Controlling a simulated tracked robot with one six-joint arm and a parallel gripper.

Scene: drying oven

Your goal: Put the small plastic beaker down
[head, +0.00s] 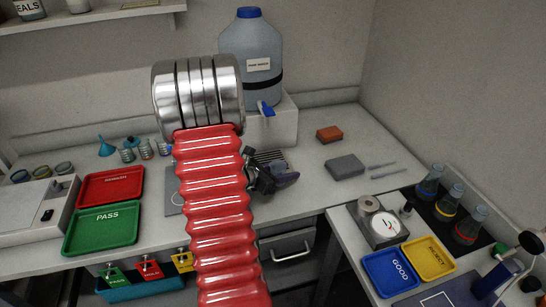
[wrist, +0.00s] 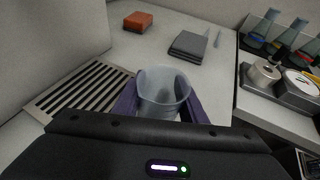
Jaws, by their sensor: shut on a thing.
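The small plastic beaker (wrist: 163,90) is clear and bluish, and in the wrist view it is upright with its open rim up. My gripper (wrist: 162,108) has its two purple fingers on either side of it and is shut on it.
A slotted grate (wrist: 82,94) lies left of the beaker. An orange sponge (head: 329,134) and a grey pad (head: 344,166) lie to the right. The carboy (head: 249,50) stands behind. Red (head: 110,187) and green (head: 101,228) trays are at left. Flasks and a scale (head: 380,222) occupy the right bench.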

